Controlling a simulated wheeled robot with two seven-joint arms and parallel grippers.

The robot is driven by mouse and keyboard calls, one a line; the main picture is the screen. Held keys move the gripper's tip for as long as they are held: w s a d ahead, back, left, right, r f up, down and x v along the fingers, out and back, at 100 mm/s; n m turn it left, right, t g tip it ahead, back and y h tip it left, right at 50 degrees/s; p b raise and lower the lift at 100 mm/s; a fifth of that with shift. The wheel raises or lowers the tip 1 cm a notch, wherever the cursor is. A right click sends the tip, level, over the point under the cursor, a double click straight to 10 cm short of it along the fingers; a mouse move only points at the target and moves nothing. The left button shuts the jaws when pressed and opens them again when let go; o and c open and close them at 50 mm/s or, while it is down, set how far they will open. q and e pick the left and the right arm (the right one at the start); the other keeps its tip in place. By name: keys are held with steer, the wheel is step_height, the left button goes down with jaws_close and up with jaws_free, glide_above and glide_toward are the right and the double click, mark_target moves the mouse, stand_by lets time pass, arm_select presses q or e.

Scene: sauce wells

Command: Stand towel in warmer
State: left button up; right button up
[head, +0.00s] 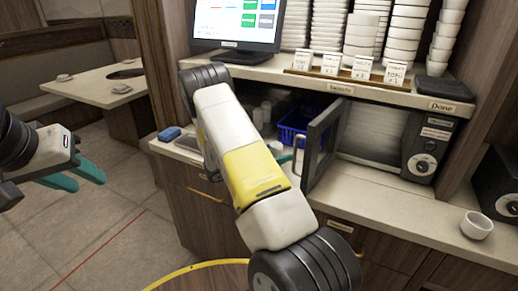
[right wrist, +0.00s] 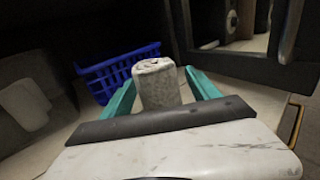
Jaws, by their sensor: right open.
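A rolled whitish towel (right wrist: 156,84) stands between the teal fingers of my right gripper (right wrist: 160,92) in the right wrist view. The fingers are open on either side of it; contact cannot be told. In the head view my right arm hides most of this gripper; a teal fingertip (head: 286,158) shows beside the arm. The warmer (head: 427,150) is a dark box on the counter at the right, its door (head: 320,145) swung open. The door edge also shows in the right wrist view (right wrist: 245,68). My left gripper (head: 75,176) is open and empty at the far left.
A blue basket (head: 293,124) stands behind the towel, also in the right wrist view (right wrist: 120,72). The open door stands close right of my right gripper. A small white cup (head: 477,225) sits on the counter at right. A shelf (head: 300,78) with stacked bowls overhangs the counter.

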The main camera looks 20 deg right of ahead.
steer(key=shift+d, duration=0.4)
steer(key=shift+c, duration=0.2)
jaws_close()
